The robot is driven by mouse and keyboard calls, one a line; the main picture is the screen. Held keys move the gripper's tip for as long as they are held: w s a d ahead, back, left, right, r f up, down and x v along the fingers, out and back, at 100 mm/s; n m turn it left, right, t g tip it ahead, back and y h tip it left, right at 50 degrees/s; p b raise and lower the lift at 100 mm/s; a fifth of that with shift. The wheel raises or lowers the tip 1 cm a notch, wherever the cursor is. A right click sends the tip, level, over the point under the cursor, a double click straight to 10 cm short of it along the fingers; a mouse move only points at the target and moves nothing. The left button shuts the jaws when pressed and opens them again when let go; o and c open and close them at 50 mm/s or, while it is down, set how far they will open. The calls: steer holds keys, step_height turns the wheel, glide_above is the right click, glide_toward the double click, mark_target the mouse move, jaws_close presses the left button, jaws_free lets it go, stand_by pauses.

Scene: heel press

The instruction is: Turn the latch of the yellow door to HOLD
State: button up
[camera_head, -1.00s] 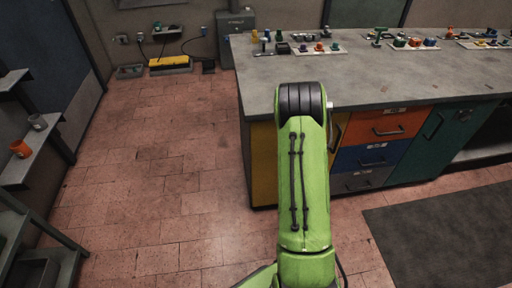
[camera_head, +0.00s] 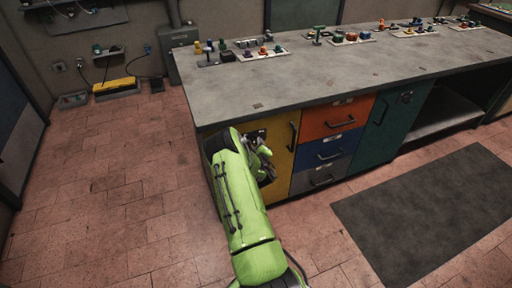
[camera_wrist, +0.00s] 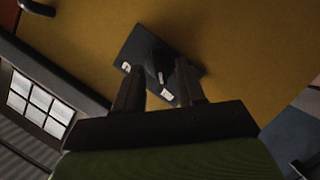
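The yellow door (camera_head: 282,160) is the leftmost front of the workbench, with a dark vertical handle at its right. In the wrist view the yellow door (camera_wrist: 230,45) fills most of the picture. Its latch (camera_wrist: 160,66) is a dark plate with a dark raised knob and small white labels, too small to read. My gripper (camera_wrist: 161,84) is open, its two fingers apart in front of the lower part of the plate, either side of the knob in the picture. I cannot tell whether they touch it. In the head view my gripper (camera_head: 268,165) is close to the door, partly hidden by my green arm.
To the right of the yellow door are an orange drawer (camera_head: 338,116), a blue drawer (camera_head: 327,150) and a teal door (camera_head: 392,124). Small parts stand on the grey benchtop (camera_head: 290,82). A dark mat (camera_head: 430,205) lies in front; the floor at left is clear.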

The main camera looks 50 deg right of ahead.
steer(key=shift+w+d+f, duration=0.15)
steer(key=shift+w+d, duration=0.2)
jaws_close()
